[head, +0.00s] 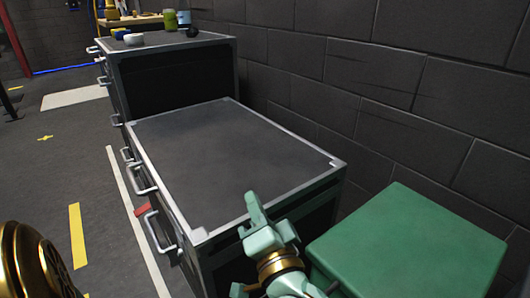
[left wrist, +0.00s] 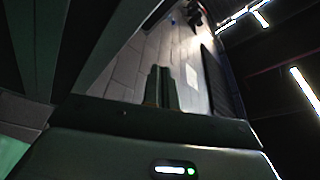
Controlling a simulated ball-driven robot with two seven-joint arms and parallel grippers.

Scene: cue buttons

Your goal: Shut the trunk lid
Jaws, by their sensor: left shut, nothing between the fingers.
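A dark trunk with a grey flat top and light metal edging (head: 228,150) fills the middle of the head view. Its lid lies flat; no open gap shows along the visible edges, and I cannot see inside. My left gripper (head: 254,208), pale green with a gold ring, is at the trunk's near right edge. Its fingers are shut with nothing between them; I cannot tell whether they touch the lid. In the left wrist view the shut fingers (left wrist: 160,86) point away from the camera, apart from any held object. My right gripper is not in view.
A green box (head: 408,243) stands at the lower right, close to my left gripper. A taller dark cabinet (head: 180,75) stands behind, with small items on top. A dark block wall (head: 385,85) runs along the right. Floor at the left is mostly clear.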

